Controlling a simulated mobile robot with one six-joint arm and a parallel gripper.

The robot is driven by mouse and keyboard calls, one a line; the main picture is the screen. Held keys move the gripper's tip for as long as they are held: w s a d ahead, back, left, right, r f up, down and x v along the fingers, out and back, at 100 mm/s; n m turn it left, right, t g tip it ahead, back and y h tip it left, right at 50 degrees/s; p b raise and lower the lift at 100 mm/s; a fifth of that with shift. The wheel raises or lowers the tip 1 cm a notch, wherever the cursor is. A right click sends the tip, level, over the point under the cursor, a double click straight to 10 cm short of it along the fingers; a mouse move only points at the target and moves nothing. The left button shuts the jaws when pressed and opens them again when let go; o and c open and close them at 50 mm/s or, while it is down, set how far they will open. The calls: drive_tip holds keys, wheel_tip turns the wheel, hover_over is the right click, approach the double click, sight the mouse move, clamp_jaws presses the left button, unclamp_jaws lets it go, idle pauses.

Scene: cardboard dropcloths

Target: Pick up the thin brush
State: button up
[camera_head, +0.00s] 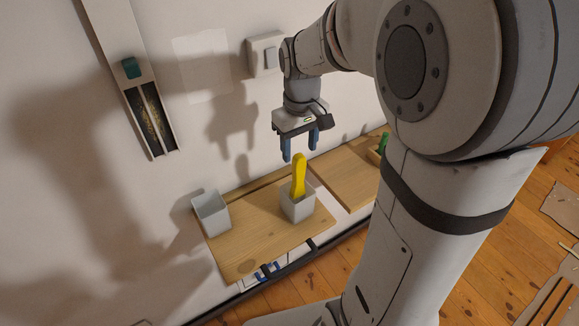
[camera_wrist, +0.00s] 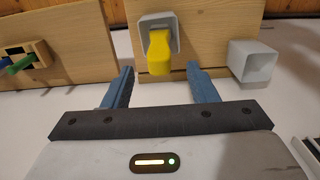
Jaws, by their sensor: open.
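A yellow handle-like piece (camera_head: 299,176) stands upright in a white square cup (camera_head: 298,210) on a wooden board. Its lower end is hidden in the cup, so I cannot tell whether it is the thin brush. My gripper (camera_head: 300,154) is open and empty, pointing down just above the yellow piece. In the wrist view the yellow piece (camera_wrist: 160,52) shows ahead between the two blue fingers of my gripper (camera_wrist: 160,68), apart from both. No bristles are visible.
A second white cup (camera_head: 211,213), seemingly empty, stands to the left on the wooden board (camera_head: 255,235). A small wooden holder (camera_wrist: 40,50) with green and blue handles sits on another board. The white wall with a switch (camera_head: 265,54) is close behind my gripper.

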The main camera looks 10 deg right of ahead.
sight(298, 164)
wheel_tip(298, 164, down, 6)
drive_tip(key=shift+w+f+p, duration=0.15)
drive_tip(key=shift+f+p, duration=0.05)
drive_tip(key=shift+p, duration=0.2)
drive_tip(key=c, duration=1.1)
drive_tip(key=shift+r, duration=0.1)
drive_tip(key=shift+c, duration=0.2)
wheel_tip(298, 164, up, 18)
idle(0.3)
